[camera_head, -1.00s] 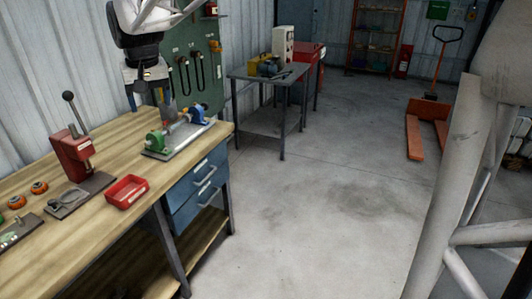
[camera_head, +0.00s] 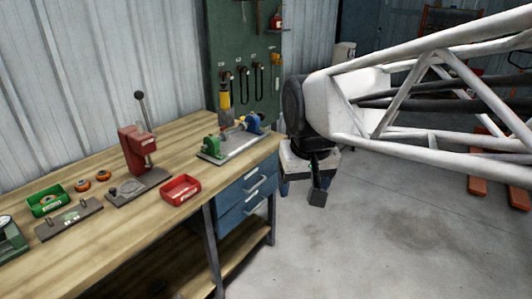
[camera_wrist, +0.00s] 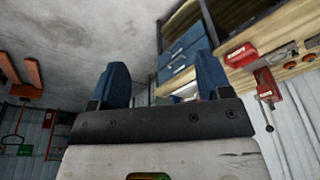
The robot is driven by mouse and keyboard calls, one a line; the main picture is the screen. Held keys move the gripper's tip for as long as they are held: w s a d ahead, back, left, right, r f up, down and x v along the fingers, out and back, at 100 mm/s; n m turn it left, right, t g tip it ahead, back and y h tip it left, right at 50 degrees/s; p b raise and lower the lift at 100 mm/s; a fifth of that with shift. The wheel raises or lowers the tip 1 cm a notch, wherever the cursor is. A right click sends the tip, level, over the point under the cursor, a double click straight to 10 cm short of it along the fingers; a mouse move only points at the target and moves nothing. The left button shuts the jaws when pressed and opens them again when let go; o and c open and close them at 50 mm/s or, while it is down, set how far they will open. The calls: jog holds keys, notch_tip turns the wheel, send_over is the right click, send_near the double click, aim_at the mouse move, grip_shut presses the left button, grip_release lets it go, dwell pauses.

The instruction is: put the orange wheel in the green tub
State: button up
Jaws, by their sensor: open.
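Two small orange wheels with dark centres lie on the workbench in the head view, one nearer the green tub (camera_head: 82,186) and one nearer the red press (camera_head: 103,175). They also show at the right of the wrist view. The green tub (camera_head: 47,201) stands left of the wheels, with a white label on its front. My gripper (camera_wrist: 163,82) is open with nothing between its blue fingers. In the head view it hangs off the bench's right end, well away from the wheels and tub, partly hidden by my arm.
The red lever press (camera_head: 136,150) stands right of the wheels, with a red tub (camera_head: 180,189) beside it. A dark fixture plate (camera_head: 68,219) lies in front of the green tub. A green and blue clamp jig (camera_head: 232,143) sits at the bench's right end. Bare wood lies along the front.

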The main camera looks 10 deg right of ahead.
jog(key=s+d+f, duration=0.3)
jog(key=s+f, duration=0.3)
jog(key=s, duration=0.4)
jog(key=shift+d, duration=0.25)
